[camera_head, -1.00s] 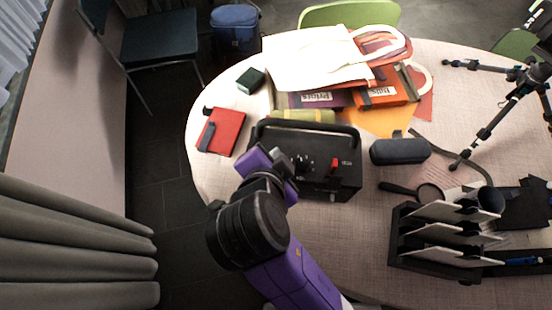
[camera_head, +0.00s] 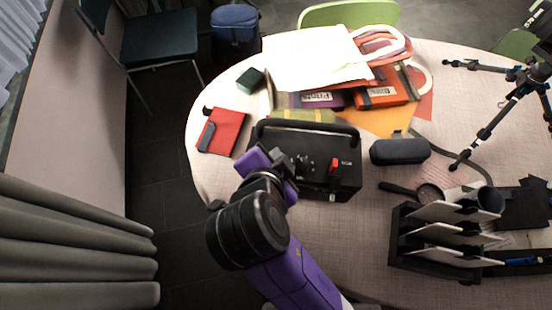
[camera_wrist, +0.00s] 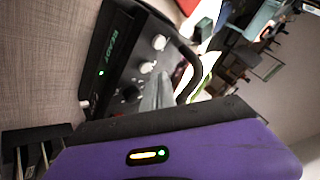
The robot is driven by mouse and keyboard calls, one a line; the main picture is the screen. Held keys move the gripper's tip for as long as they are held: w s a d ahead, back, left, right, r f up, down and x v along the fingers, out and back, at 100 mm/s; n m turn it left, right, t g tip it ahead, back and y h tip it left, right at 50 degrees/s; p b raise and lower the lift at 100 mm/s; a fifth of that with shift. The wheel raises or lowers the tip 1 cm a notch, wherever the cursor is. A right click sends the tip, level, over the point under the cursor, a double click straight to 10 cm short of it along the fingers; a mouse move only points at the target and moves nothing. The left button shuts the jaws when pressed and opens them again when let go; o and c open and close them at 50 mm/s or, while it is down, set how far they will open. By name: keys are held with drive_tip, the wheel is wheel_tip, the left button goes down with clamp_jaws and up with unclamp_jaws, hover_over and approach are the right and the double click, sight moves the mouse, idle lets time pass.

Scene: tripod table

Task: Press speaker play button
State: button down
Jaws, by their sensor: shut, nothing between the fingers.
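The speaker (camera_head: 322,182) is a black box with a black carrying handle, standing on the round table. In the head view its visible face has a red part (camera_head: 334,166) and small knobs partly behind my gripper. I cannot tell which control is the play button. My gripper (camera_head: 290,162) is at the speaker's left part. Its grey fingers (camera_wrist: 157,92) are shut and empty, over the control face near the knobs. I cannot tell whether they touch it.
A dark case (camera_head: 400,151) stands right of the speaker. A red notebook (camera_head: 222,131) lies to its left. Bags and folders (camera_head: 318,64) are piled behind. A black file rack (camera_head: 402,236) stands at the front right. The table (camera_head: 335,245) is bare in front of the speaker.

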drive_tip(key=shift+f, duration=0.1)
drive_tip(key=shift+f, duration=0.3)
drive_tip(key=shift+f+b, duration=0.45)
drive_tip(key=shift+b, duration=0.05)
idle(0.8)
drive_tip(key=shift+r, duration=0.1)
drive_tip(key=shift+r+p, duration=0.75)
drive_tip(key=shift+r, duration=0.05)
wheel_tip(320, 180, up, 5)
drive_tip(key=p, duration=0.4)
idle(1.0)
